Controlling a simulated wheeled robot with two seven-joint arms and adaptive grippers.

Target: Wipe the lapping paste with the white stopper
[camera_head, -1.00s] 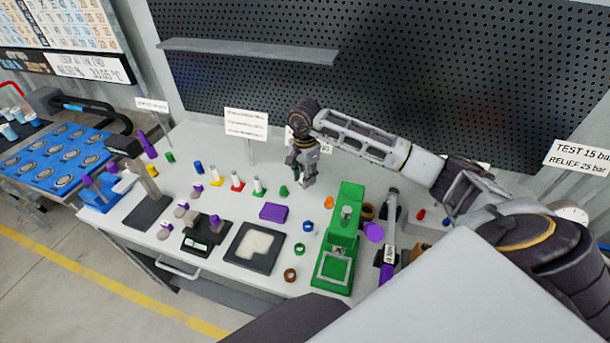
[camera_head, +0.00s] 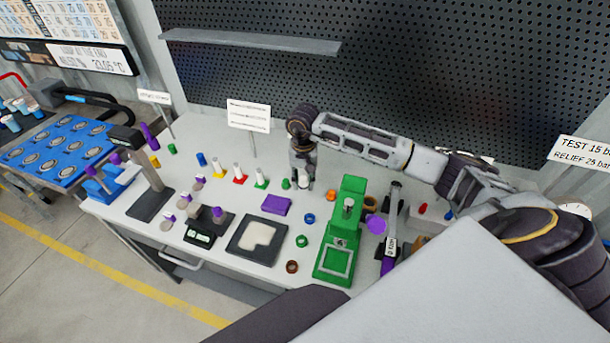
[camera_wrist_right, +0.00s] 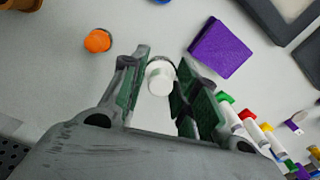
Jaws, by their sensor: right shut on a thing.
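My right gripper (camera_head: 303,178) is low over the bench, behind the green press, and points down. In the right wrist view its green-padded fingers (camera_wrist_right: 160,80) are shut on the white stopper (camera_wrist_right: 161,76), whose round white top shows between them. In the head view the stopper is mostly hidden by the fingers. A pale cream patch (camera_head: 261,234), which looks like the lapping paste, lies on a dark square plate (camera_head: 236,251) to the front left of the gripper. My left gripper is not in view.
A purple block (camera_head: 276,205) lies between gripper and plate. The green press (camera_head: 344,225) stands to the right. An orange piece (camera_head: 331,194) and a blue ring (camera_head: 310,218) are near the gripper. Several white-topped stoppers with coloured bases (camera_head: 239,174) stand left.

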